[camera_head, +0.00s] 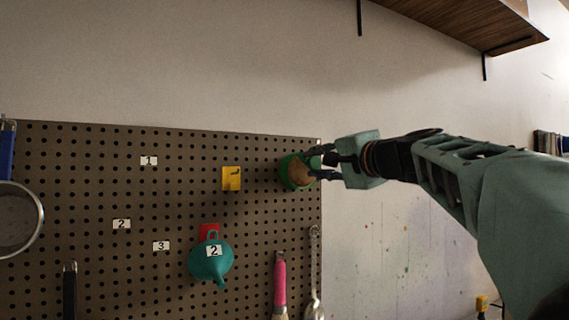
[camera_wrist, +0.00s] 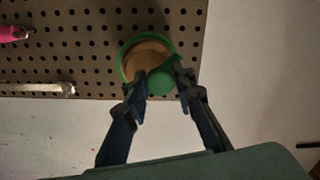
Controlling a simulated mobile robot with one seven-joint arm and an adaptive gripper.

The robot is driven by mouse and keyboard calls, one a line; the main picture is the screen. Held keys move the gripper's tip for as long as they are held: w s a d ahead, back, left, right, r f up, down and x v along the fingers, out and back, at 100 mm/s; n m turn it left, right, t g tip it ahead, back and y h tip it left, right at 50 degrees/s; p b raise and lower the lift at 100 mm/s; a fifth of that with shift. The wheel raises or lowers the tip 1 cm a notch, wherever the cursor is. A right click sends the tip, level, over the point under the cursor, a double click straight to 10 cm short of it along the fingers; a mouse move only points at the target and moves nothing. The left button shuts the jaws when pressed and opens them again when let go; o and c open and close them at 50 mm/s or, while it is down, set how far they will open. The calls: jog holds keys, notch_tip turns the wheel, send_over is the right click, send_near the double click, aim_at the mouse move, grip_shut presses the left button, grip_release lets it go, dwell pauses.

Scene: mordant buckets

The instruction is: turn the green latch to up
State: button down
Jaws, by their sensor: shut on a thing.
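The green latch (camera_head: 286,170) is a round green piece with a tan face, near the upper right edge of the brown pegboard. It also shows in the wrist view (camera_wrist: 160,80), where a green part of it lies between my fingers and the tan face lies beyond. My gripper (camera_head: 316,164) reaches it from the right, with its fingers shut on the green part. My fingers also show in the wrist view (camera_wrist: 157,86) on both sides of that part. They hide some of the latch, and I cannot tell its exact turn.
A yellow hook piece (camera_head: 231,179) sits left of the latch. A teal funnel (camera_head: 210,262) hangs below it at a red holder (camera_head: 209,231). A pink-handled tool (camera_head: 279,285) and a metal tool (camera_head: 314,270) hang lower right. A wooden shelf (camera_head: 460,22) is above; bare wall lies right.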

jog(key=m+p, duration=0.1)
jog(key=m, duration=0.4)
jog(key=shift+r+m+p, duration=0.15)
jog(key=shift+m+p, duration=0.8)
jog(key=shift+m, duration=1.15)
jog(key=c, duration=1.6)
grip_release()
